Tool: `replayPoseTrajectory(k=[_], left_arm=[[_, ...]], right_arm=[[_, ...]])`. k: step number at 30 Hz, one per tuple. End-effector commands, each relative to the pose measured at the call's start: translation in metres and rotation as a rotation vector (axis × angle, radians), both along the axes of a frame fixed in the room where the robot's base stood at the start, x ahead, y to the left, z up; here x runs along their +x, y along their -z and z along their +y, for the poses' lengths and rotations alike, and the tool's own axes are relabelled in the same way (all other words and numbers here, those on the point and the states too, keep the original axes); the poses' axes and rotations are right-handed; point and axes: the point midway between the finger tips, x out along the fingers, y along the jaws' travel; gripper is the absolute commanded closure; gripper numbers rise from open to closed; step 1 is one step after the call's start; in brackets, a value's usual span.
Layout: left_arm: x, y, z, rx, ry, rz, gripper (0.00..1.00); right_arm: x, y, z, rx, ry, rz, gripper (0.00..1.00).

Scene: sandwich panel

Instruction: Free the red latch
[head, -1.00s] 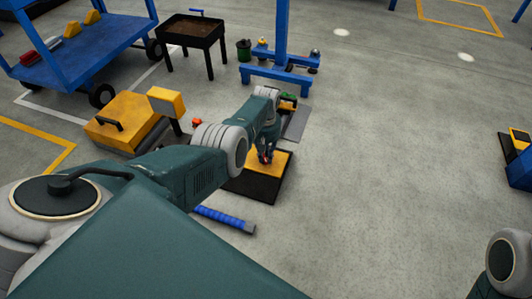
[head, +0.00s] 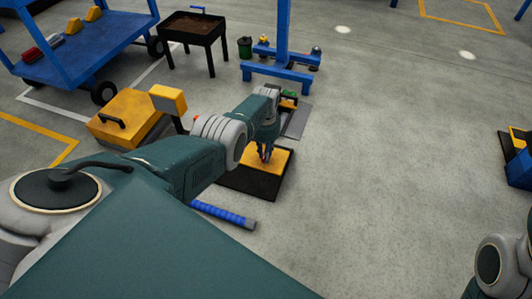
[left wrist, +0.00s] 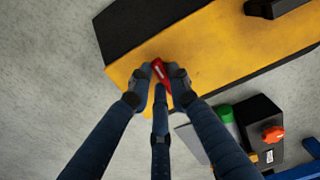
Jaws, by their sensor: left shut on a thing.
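The red latch (left wrist: 161,74) is a small red bar with a pale label, on the yellow panel (left wrist: 215,50) near its edge in the left wrist view. My left gripper (left wrist: 160,80) is shut on it, with fingertips on both sides; they hide part of it. In the head view my left gripper (head: 264,155) points down onto the yellow panel (head: 278,161), which sits on a black base (head: 248,184). The latch is too small there to make out clearly. My right gripper is out of view; only part of that arm shows at the lower right.
A black handle (left wrist: 275,7) stands on the panel. A black box with an orange knob (left wrist: 273,134) and a green piece (left wrist: 226,113) are near it. A blue bar (head: 224,214) lies in front, a yellow case (head: 128,118) at left.

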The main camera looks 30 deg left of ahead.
Motion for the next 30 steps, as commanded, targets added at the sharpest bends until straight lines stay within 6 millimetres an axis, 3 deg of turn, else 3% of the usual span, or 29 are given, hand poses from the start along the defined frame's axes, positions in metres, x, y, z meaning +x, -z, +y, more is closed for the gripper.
replayPoseTrajectory(k=[17,18,20,30], left_arm=[[-0.0007,0.0003,0.0004,0.001,0.030,0.001,1.00],[-0.0007,0.0003,0.0004,0.001,0.030,0.001,0.74],[-0.0007,0.0003,0.0004,0.001,0.029,0.001,0.62],[-0.0002,-0.0006,0.0005,0.001,0.028,0.000,0.62]], right_arm=[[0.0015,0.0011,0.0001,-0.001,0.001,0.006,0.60],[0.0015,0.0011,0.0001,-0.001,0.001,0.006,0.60],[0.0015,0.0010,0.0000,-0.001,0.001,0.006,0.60],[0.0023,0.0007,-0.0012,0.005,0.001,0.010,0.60]])
